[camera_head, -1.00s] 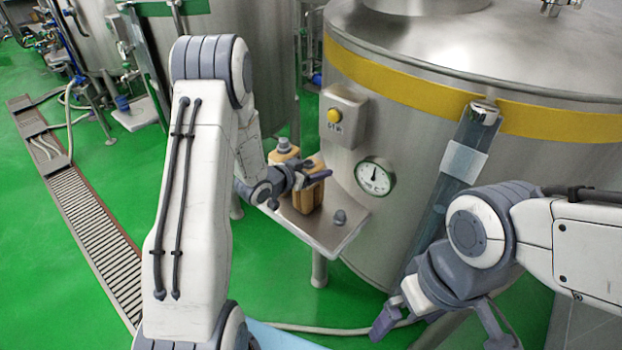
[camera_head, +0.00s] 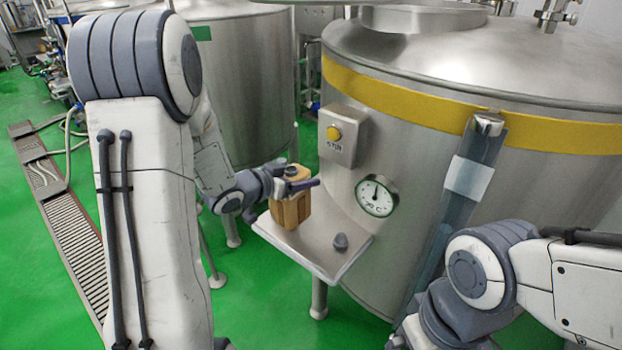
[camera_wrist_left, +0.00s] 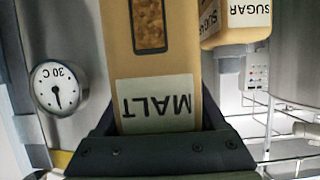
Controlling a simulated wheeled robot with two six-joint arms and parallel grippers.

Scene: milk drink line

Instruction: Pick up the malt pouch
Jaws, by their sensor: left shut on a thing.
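The malt pouch (camera_wrist_left: 182,58) is tan, with a dark-framed window and a white MALT label that reads upside down in the left wrist view. My left gripper (camera_head: 302,186) is shut on it, with the jaws on both sides of the pouch. In the head view the tan pouch body (camera_head: 291,211) shows below the fingers, over the steel shelf (camera_head: 314,246) on the tank. I cannot tell whether its base is clear of the shelf. My right arm is at the lower right, and its fingers are outside the frame.
A sugar pouch (camera_wrist_left: 228,32) is close beside the malt pouch in the left wrist view. A grey knob-like piece (camera_head: 341,241) is on the shelf. The tank's dial gauge (camera_head: 377,195) and yellow-button box (camera_head: 343,135) are close to the shelf.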

